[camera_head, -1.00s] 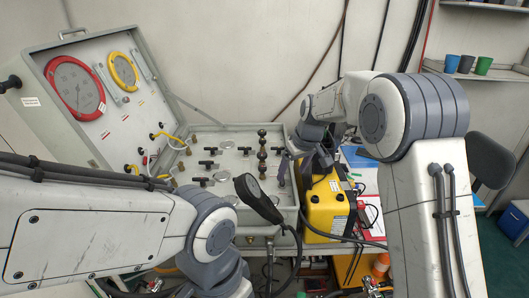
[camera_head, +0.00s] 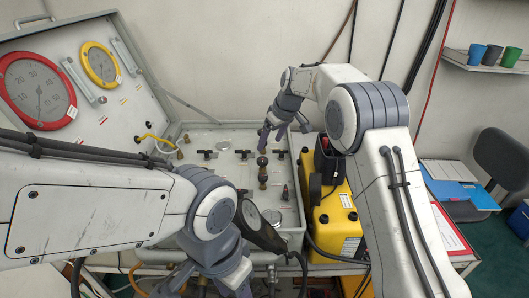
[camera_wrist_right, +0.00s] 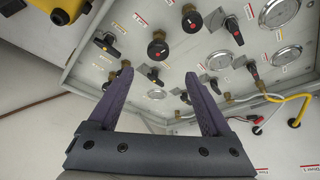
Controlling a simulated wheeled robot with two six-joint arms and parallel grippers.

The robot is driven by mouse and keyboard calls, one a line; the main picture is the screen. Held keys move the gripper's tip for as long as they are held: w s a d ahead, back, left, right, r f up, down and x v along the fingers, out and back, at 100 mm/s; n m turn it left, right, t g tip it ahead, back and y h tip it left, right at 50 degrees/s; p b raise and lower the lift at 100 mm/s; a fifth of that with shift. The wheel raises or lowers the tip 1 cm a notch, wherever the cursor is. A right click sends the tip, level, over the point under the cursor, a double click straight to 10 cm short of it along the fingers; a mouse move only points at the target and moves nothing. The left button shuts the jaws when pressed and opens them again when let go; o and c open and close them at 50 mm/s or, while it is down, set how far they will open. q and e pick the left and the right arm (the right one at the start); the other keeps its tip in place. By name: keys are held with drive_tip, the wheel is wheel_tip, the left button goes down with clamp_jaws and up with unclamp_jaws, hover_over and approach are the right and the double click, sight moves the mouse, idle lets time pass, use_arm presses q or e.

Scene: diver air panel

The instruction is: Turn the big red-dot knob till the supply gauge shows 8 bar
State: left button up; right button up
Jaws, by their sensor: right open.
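Two black round knobs with red dots show in the wrist view, an upper one (camera_wrist_right: 192,19) and a lower one (camera_wrist_right: 158,48); I cannot tell which is the big one. In the head view a column of dark knobs (camera_head: 263,174) stands on the panel. My right gripper (camera_head: 272,137) is open above the panel's far right part, close to these knobs. Its spread fingers (camera_wrist_right: 162,88) show empty, with the knobs beyond the tips. A red-ringed gauge (camera_head: 38,92) and a yellow-ringed gauge (camera_head: 100,65) are in the lid; which is the supply gauge is unreadable.
Other black T-handles (camera_head: 207,154) and white dials (camera_wrist_right: 279,55) crowd the panel. A black handset-like object (camera_head: 258,229) lies over its front part. A yellow case (camera_head: 335,222) stands right of the panel, near my right arm. Yellow hoses (camera_wrist_right: 290,97) run at the panel's edge.

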sight(263, 159)
drive_tip(key=p+x, duration=0.1)
drive_tip(key=x, duration=0.2)
drive_tip(key=p+x, duration=0.1)
drive_tip(key=x, duration=0.2)
drive_tip(key=p+x, duration=0.1)
drive_tip(key=x, duration=0.2)
drive_tip(key=shift+w+d, duration=0.1)
drive_tip(key=shift+d, duration=0.15)
drive_tip(key=shift+w+a+f+p, duration=0.15)
drive_tip(key=shift+f+p, duration=0.2)
drive_tip(key=shift+f, duration=0.2)
drive_tip(key=shift+c, duration=0.3)
clamp_jaws()
